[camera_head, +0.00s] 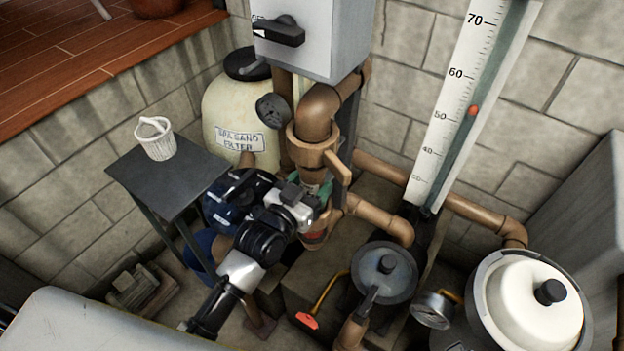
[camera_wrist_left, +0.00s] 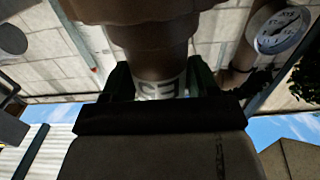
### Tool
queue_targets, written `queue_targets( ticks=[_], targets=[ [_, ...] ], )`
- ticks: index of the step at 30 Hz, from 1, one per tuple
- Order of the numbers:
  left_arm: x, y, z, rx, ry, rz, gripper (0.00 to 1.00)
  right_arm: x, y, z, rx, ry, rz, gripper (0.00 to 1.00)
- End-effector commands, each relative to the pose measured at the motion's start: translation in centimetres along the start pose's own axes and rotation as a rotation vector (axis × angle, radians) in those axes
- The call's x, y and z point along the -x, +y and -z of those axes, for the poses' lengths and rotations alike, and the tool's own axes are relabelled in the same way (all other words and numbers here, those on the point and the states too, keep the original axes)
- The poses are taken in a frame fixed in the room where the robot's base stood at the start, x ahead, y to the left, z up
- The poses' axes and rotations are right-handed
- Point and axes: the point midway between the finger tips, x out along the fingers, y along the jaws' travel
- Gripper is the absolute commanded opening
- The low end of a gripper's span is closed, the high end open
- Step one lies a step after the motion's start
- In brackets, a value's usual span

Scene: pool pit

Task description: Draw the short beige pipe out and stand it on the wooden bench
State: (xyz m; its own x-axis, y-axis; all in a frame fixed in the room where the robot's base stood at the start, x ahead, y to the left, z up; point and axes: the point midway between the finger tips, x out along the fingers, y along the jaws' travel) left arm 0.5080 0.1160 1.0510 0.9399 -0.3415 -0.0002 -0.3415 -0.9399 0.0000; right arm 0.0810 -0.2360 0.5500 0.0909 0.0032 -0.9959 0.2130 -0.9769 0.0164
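My left gripper (camera_head: 318,190) reaches in from the lower left to the brown vertical pipework below the grey box. In the left wrist view, its green fingers (camera_wrist_left: 160,82) stand on both sides of a short pipe piece (camera_wrist_left: 160,87) with pale lettered marking, with no gap visible between fingers and pipe. This piece, apparently the short beige pipe, sits directly under a wider brown fitting. In the head view, the gripper mostly hides it. I cannot make out a wooden bench; a dark-topped stand (camera_head: 165,190) is at left. My right gripper is not in view.
A white basket (camera_head: 156,142) stands on the dark stand. Close around the gripper are a valve handle (camera_head: 337,168), a cream sand filter (camera_head: 235,115), a grey-lidded pot (camera_head: 384,270) and a tall scale board (camera_head: 455,105). A reddish plank deck (camera_head: 90,40) is at upper left.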

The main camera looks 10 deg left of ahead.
Motion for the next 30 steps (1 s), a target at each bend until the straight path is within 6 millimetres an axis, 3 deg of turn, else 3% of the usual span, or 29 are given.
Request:
queue_targets(
  ticks=[1,5,30],
  targets=[
    [0.01,0.0,0.0,0.0,0.0,0.0,0.51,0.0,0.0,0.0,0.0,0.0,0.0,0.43],
    [0.02,-0.01,0.0,0.0,0.0,0.0,0.32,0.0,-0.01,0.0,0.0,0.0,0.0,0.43],
    [0.01,-0.02,0.31,0.0,0.003,0.0,0.32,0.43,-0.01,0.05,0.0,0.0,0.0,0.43]
  ],
)
